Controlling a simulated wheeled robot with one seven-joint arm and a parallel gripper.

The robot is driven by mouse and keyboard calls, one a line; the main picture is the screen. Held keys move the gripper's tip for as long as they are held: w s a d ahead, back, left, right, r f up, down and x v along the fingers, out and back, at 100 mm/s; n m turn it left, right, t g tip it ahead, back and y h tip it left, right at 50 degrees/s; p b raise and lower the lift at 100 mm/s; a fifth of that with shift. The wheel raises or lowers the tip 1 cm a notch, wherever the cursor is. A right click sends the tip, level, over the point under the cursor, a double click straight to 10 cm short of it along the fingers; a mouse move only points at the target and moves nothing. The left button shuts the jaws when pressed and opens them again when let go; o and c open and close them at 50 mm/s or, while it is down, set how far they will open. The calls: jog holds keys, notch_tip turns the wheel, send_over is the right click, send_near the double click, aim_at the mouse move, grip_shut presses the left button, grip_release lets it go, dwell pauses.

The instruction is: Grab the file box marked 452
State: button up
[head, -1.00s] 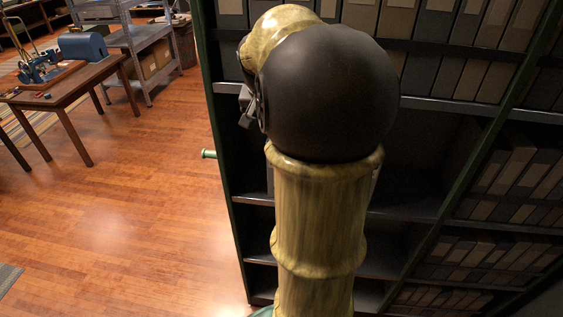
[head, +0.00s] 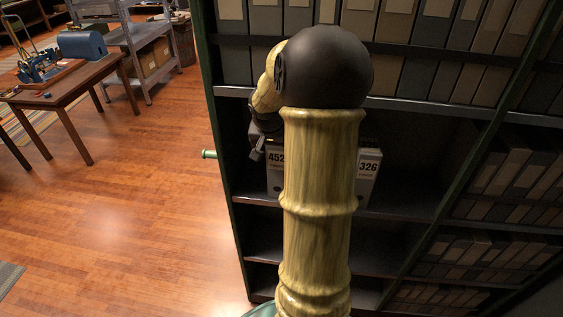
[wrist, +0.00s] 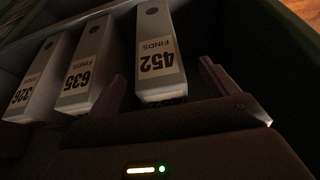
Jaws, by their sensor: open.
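The file box marked 452 (head: 275,174) stands on a shelf of the dark cabinet, partly hidden behind my arm in the head view. In the wrist view the 452 box (wrist: 158,50) shows its white spine and label upside down. My gripper (wrist: 165,88) is open, with one finger on each side of the lower end of the 452 box's spine in the picture. Whether the fingers touch the box cannot be told. In the head view my gripper (head: 257,148) shows only in part, left of the 452 box.
A box marked 635 (wrist: 84,68) stands beside the 452 box, and a box marked 326 (head: 368,172) stands beyond it. Shelves (head: 420,207) above hold several grey and tan boxes. A green-edged cabinet side (head: 222,165) is close at left. Open floor (head: 150,200) lies left.

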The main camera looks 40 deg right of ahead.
aim_at(276, 153)
jog(key=shift+p+x, duration=0.7)
jog(key=shift+x, duration=1.95)
jog(key=shift+s, duration=0.1)
jog(key=shift+d, duration=0.1)
jog(key=shift+c, duration=0.4)
grip_shut()
jog(key=shift+d+r, duration=0.1)
jog(key=shift+r, duration=0.05)
